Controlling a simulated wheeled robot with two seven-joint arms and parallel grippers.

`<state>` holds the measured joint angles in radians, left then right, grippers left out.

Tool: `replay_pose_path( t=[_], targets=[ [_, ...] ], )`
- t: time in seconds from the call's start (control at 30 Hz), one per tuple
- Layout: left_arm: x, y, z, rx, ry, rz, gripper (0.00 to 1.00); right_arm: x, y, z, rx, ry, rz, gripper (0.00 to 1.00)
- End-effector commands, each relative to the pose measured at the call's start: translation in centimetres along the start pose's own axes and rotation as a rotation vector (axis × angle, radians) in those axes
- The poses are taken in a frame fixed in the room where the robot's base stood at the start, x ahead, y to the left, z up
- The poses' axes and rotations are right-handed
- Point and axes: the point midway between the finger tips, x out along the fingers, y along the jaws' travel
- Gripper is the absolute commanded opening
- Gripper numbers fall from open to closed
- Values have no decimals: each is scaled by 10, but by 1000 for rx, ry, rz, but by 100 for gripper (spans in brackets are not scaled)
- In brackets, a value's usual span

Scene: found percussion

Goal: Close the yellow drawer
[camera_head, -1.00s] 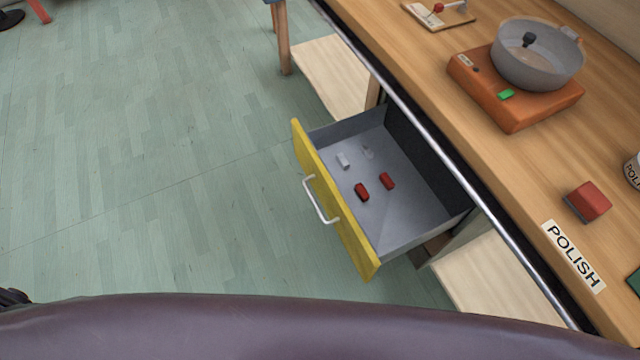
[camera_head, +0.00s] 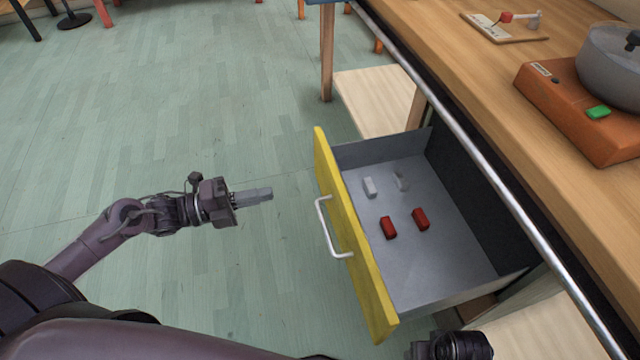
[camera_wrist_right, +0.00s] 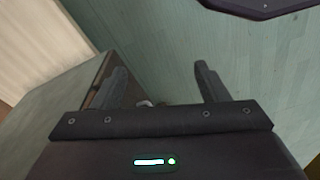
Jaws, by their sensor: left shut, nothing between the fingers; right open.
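The yellow drawer (camera_head: 352,240) stands pulled out from under the wooden workbench, its grey inside open to view. Its pale handle (camera_head: 325,228) is on the yellow front. Two red blocks (camera_head: 421,219) and two pale pieces (camera_head: 369,187) lie inside. My left gripper (camera_head: 262,194) is shut and empty, left of the drawer front and pointing at it, with a gap between. My right gripper (camera_wrist_right: 160,88) is open in the right wrist view, with floor and a panel edge behind its fingers; a small pale thing between them is too unclear to name.
The workbench (camera_head: 440,50) has a metal rail along its edge. On top are an orange-brown base with a grey pot (camera_head: 610,70) and a small board with a red piece (camera_head: 505,25). Pale shelves (camera_head: 375,100) sit under the bench.

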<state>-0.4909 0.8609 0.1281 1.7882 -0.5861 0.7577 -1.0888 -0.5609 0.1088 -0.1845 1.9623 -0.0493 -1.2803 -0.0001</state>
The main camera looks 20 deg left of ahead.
Motion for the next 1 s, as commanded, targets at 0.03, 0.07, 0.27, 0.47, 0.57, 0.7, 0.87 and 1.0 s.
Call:
replay_pose_path(
  t=[0.03,0.07,0.27,0.47,0.57,0.7,0.87,1.0],
  targets=[
    [10,-1,1,3,1,-5,0,-3,0,0,-2,1,0,68],
    [16,-1,1,2,0,-6,0,-4,-1,0,-2,-1,0,68],
    [60,-1,2,2,-2,-6,0,-15,-2,-1,-7,-4,-2,68],
    [98,-1,2,0,-4,-5,0,-22,-3,-1,-9,-6,-2,68],
    [110,0,2,-1,-4,-3,0,-25,-3,-2,-9,-4,-2,68],
    [120,0,1,-2,-3,0,0,-26,-3,-2,-10,-3,-2,68],
    [122,0,1,-2,-3,1,0,-26,-3,-2,-10,-4,-2,68],
    [122,0,1,-2,-3,1,0,-26,-3,-2,-10,-5,-2,68]
  ],
)
